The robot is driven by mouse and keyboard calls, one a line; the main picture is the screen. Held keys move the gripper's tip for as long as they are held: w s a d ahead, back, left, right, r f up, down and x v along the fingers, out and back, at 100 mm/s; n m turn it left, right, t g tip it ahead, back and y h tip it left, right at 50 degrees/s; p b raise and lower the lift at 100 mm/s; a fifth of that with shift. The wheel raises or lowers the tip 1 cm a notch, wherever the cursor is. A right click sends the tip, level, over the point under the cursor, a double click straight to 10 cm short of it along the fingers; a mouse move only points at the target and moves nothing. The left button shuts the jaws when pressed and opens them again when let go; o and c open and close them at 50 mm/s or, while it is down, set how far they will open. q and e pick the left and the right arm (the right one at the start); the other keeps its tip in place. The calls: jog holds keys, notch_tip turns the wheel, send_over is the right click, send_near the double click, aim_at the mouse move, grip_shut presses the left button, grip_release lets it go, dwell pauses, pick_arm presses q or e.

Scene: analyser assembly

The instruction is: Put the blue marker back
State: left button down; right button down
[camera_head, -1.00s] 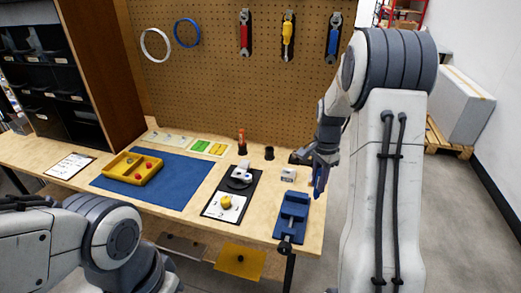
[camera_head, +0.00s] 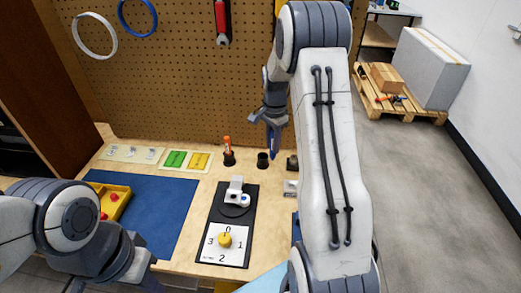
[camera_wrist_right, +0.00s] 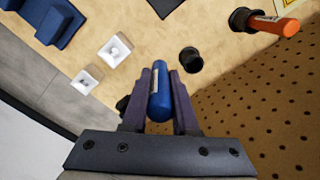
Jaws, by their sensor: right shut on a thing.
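My right gripper (camera_head: 272,118) is shut on the blue marker (camera_wrist_right: 160,98), which lies between its two fingers in the right wrist view. In the head view the marker (camera_head: 274,142) hangs below the gripper, above the bench near the pegboard. A black cup-like holder (camera_head: 263,160) stands empty on the bench, just left of the marker; in the right wrist view the holder (camera_wrist_right: 191,60) is apart from the marker, ahead and to the right. My left gripper (camera_head: 140,278) is low at the left, and its fingers are not clear.
An orange marker (camera_head: 227,146) stands in a second black holder left of the empty one. A black panel with a numbered dial (camera_head: 225,240) lies in front. A yellow tray (camera_head: 122,196) sits on a blue mat (camera_head: 165,215). The pegboard (camera_head: 180,80) rises close behind the holders.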

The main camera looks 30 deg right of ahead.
jog(key=w+f, duration=0.2)
jog(key=w+f+p, duration=0.1)
jog(key=w+f, duration=0.1)
jog(key=f, duration=0.1)
jog(key=w+f+p, duration=0.1)
jog(key=w+f, duration=0.2)
jog(key=shift+d+f, duration=0.2)
jog(key=shift+d, duration=0.15)
jog(key=shift+w, duration=0.1)
jog(key=shift+f, duration=0.2)
jog(key=c, duration=0.7)
grip_release()
